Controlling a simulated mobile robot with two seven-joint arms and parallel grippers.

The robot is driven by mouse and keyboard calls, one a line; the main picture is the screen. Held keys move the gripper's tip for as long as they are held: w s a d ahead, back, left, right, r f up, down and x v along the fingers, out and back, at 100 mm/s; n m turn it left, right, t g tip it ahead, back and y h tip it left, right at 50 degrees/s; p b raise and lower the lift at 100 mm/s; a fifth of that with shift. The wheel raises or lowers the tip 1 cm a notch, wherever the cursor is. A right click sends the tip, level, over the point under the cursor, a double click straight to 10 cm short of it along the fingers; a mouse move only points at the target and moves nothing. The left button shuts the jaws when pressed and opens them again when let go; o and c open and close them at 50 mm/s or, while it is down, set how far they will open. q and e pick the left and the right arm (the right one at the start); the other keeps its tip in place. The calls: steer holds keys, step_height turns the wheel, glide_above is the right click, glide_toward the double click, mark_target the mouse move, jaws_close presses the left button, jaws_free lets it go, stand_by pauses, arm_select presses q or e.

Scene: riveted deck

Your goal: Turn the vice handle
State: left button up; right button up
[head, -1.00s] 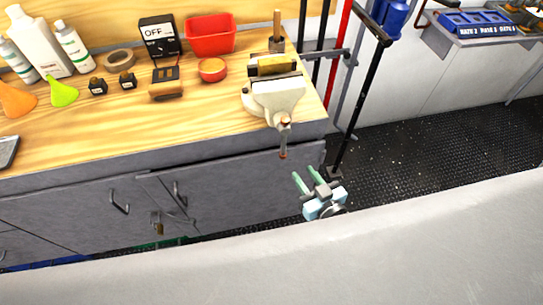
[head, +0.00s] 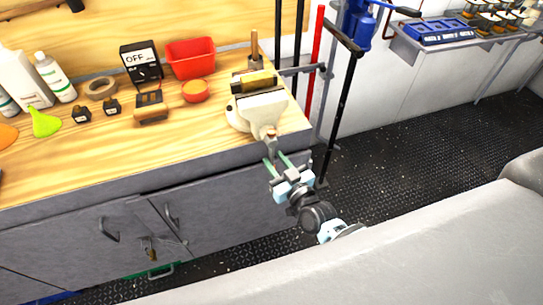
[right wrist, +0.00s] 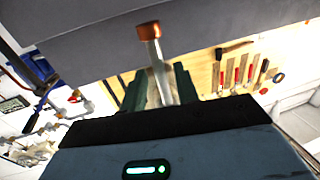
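The cream bench vice (head: 258,112) stands at the right front corner of the wooden bench. Its jaws are clamped around a yellowish block (head: 252,81). The handle (head: 271,140) is at the vice's front and partly hidden near my fingers in the head view. In the right wrist view the handle (right wrist: 157,66) is a pale bar with a copper-coloured end, lying between my green fingers. My right gripper (head: 278,162) is open, its fingers apart on either side of the handle; I cannot tell whether they touch it. My left gripper is not in view.
The bench top (head: 190,148) holds an OFF meter (head: 141,62), a red bin (head: 190,58), bottles and small items. Grey cabinets with handles are below. A black pole (head: 343,110) stands right of the bench. The dark floor (head: 430,140) is clear.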

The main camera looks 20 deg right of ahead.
steer(key=shift+x, duration=1.25)
steer(key=shift+c, duration=0.4)
jaws_close()
